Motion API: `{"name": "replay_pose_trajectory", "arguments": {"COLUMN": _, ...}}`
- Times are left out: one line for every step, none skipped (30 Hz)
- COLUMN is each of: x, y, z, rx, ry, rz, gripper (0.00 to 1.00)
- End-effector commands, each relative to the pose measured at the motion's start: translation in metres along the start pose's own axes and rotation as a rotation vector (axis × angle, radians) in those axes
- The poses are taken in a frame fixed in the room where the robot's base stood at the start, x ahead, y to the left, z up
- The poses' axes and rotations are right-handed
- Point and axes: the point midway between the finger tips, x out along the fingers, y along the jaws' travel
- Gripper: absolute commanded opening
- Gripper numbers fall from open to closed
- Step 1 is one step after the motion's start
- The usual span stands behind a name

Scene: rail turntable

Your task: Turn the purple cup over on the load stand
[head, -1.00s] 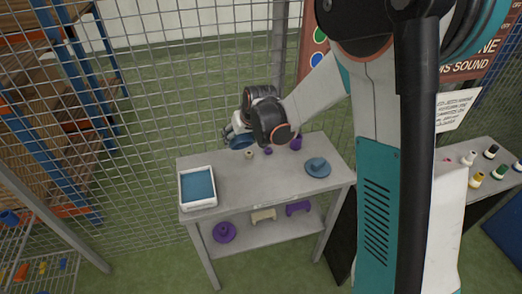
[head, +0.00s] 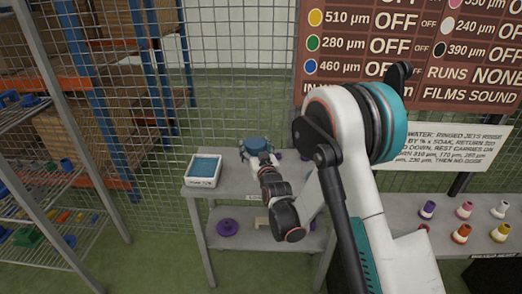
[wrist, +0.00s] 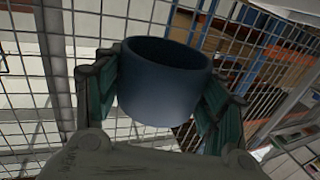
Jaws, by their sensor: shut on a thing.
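My gripper (wrist: 160,100) is shut on a dark blue cup (wrist: 162,85), with a finger on each side. In the wrist view the cup's round open mouth faces the top of the picture. In the head view the blue cup (head: 257,146) is held up above the back of the grey table (head: 232,184), against the mesh fence. A small purple object (head: 278,155) shows on the table behind my arm. Another purple object (head: 304,156) is mostly covered by the arm. I cannot tell which is the purple cup.
A white tray with a blue inside (head: 203,184) stands at the table's left. A purple flanged piece (head: 228,228) and a cream piece (head: 262,222) are on the lower shelf. Mesh fence (head: 235,100) runs behind.

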Motion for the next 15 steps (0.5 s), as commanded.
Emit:
{"name": "replay_pose_trajectory", "arguments": {"x": 0.0, "y": 0.0, "z": 0.004, "rx": 0.0, "ry": 0.001, "rz": 0.0, "gripper": 0.33}}
{"name": "replay_pose_trajectory", "arguments": {"x": 0.0, "y": 0.0, "z": 0.006, "rx": 0.0, "ry": 0.001, "rz": 0.0, "gripper": 0.33}}
{"name": "replay_pose_trajectory", "arguments": {"x": 0.0, "y": 0.001, "z": 0.009, "rx": 0.0, "ry": 0.0, "rz": 0.001, "gripper": 0.33}}
{"name": "replay_pose_trajectory", "arguments": {"x": 0.0, "y": 0.001, "z": 0.012, "rx": 0.0, "ry": 0.0, "rz": 0.001, "gripper": 0.33}}
{"name": "replay_pose_trajectory", "arguments": {"x": 0.0, "y": 0.001, "z": 0.015, "rx": 0.0, "ry": 0.0, "rz": 0.001, "gripper": 0.33}}
{"name": "replay_pose_trajectory", "arguments": {"x": 0.0, "y": 0.001, "z": 0.02, "rx": 0.001, "ry": 0.0, "rz": 0.001, "gripper": 0.33}}
{"name": "replay_pose_trajectory", "arguments": {"x": 0.0, "y": 0.001, "z": 0.024, "rx": 0.001, "ry": -0.001, "rz": 0.001, "gripper": 0.33}}
{"name": "replay_pose_trajectory", "arguments": {"x": 0.0, "y": 0.001, "z": 0.027, "rx": 0.001, "ry": -0.001, "rz": 0.001, "gripper": 0.33}}
{"name": "replay_pose_trajectory", "arguments": {"x": 0.0, "y": 0.001, "z": 0.031, "rx": 0.001, "ry": -0.001, "rz": 0.001, "gripper": 0.33}}
{"name": "replay_pose_trajectory", "arguments": {"x": 0.0, "y": 0.001, "z": 0.035, "rx": 0.001, "ry": -0.001, "rz": 0.001, "gripper": 0.33}}
{"name": "replay_pose_trajectory", "arguments": {"x": 0.0, "y": 0.001, "z": 0.038, "rx": 0.0, "ry": -0.001, "rz": 0.001, "gripper": 0.33}}
{"name": "replay_pose_trajectory", "arguments": {"x": 0.0, "y": 0.001, "z": 0.042, "rx": 0.0, "ry": -0.001, "rz": 0.001, "gripper": 0.33}}
{"name": "replay_pose_trajectory", "arguments": {"x": 0.0, "y": 0.001, "z": 0.045, "rx": 0.0, "ry": -0.001, "rz": 0.001, "gripper": 0.33}}
{"name": "replay_pose_trajectory", "arguments": {"x": 0.0, "y": 0.001, "z": 0.049, "rx": 0.0, "ry": -0.001, "rz": 0.001, "gripper": 0.33}}
{"name": "replay_pose_trajectory", "arguments": {"x": 0.0, "y": 0.001, "z": 0.053, "rx": 0.001, "ry": -0.001, "rz": 0.001, "gripper": 0.33}}
